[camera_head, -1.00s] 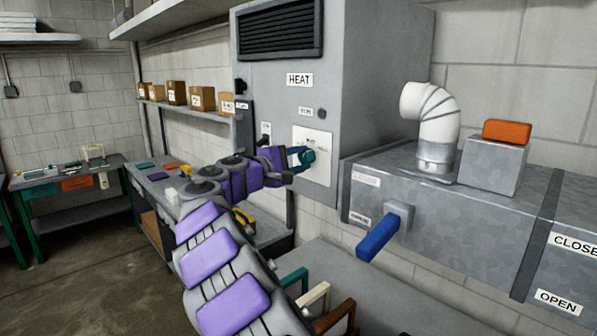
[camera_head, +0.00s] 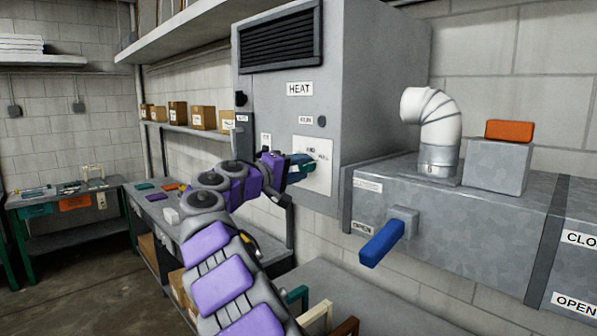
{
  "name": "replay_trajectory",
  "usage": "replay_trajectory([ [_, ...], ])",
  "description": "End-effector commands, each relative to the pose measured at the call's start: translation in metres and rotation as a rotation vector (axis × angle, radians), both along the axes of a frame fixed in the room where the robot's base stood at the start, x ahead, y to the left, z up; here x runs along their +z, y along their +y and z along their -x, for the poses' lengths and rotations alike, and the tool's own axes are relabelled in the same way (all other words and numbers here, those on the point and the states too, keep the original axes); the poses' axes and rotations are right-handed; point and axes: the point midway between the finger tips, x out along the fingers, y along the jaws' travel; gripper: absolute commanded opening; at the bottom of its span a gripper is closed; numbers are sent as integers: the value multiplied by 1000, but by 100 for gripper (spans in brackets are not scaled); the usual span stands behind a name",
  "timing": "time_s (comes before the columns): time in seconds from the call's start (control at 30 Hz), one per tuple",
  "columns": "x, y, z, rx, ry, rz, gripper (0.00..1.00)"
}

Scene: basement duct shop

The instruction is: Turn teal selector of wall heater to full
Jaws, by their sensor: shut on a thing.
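The grey wall heater (camera_head: 375,80) hangs on the block wall with a dark louvre on top and a HEAT label (camera_head: 300,89). A white plate (camera_head: 322,181) with small printed marks sits low on its front. The teal selector (camera_head: 309,161) is on that plate, mostly covered by my gripper. My gripper (camera_head: 303,166) reaches in from the left and is shut on the selector. The selector's exact pointing and the small plate lettering are too small to read.
A galvanized duct (camera_head: 450,215) with a blue lever (camera_head: 381,244) runs to the right, carrying a white elbow pipe (camera_head: 434,115) and an orange block (camera_head: 508,131). A shelf with cardboard boxes (camera_head: 203,116) and workbenches stand left. A grey surface with chairs lies below.

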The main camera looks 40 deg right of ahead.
Motion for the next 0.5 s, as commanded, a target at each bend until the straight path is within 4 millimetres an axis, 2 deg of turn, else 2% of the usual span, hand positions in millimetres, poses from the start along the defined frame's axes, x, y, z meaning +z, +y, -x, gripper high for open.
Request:
replay_trajectory([
  [0.03,-7,-2,-1,-4,4,-12,11],
  [0.3,-7,-2,-1,-4,5,-12,11],
  [0.33,-7,-2,-1,-4,5,-12,43],
  [0.5,-6,-1,-1,-3,4,-9,60],
])
